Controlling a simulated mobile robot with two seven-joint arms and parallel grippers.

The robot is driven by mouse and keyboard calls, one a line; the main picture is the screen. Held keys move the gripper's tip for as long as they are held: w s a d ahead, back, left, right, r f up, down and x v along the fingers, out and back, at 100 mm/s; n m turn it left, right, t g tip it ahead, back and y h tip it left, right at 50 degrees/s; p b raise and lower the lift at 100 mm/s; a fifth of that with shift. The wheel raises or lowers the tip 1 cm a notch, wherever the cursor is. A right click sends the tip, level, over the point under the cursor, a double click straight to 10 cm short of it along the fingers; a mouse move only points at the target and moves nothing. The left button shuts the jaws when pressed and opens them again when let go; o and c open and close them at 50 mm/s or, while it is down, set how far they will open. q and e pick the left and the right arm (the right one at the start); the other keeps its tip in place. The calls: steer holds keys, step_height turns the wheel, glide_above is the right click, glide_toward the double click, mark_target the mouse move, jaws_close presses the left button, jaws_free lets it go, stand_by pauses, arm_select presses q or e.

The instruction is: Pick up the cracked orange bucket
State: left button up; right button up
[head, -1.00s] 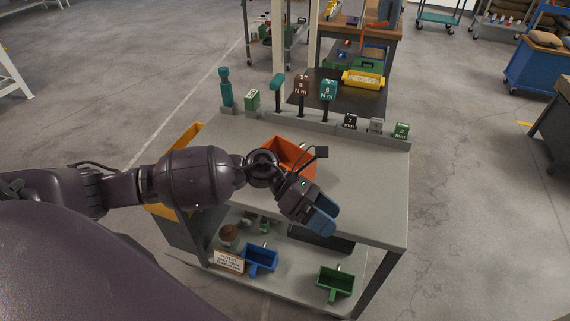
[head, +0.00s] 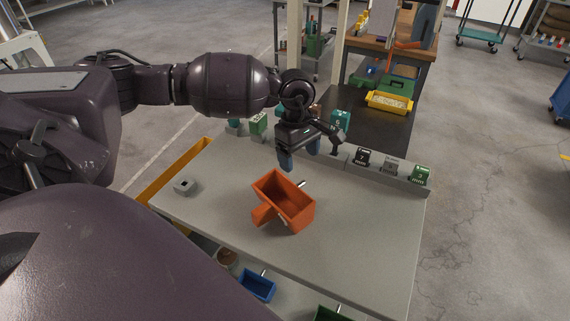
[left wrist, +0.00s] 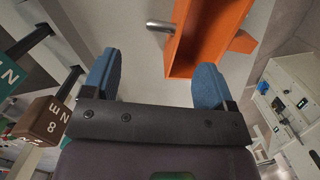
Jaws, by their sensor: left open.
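The orange bucket (head: 284,203) is an open box lying on the grey tabletop (head: 215,225), with a short orange block on its near left side and a small metal pin at its far right side. I cannot make out a crack in it. My left gripper (head: 301,160) is open and empty, above the table just beyond the bucket, its blue fingers pointing down. In the left wrist view the gripper (left wrist: 155,85) has its two blue fingers apart, and the bucket (left wrist: 205,35) shows past the right finger, with nothing between the fingers. My right gripper is not seen.
A row of labelled tools and blocks, such as the green block (head: 420,174), lines the table's back edge. A blue bin (head: 257,285) is on the shelf below. The right tabletop is clear.

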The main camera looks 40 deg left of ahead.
mark_target(300, 184)
arm_select(q)
steer(key=f, duration=0.6)
steer(key=d+f, duration=0.1)
steer(key=f, duration=0.2)
steer(key=shift+s+d+f, duration=0.1)
steer(key=shift+s+f, duration=0.2)
steer(key=shift+f, duration=0.05)
steer(key=shift+r, duration=0.1)
steer(key=c, duration=1.3)
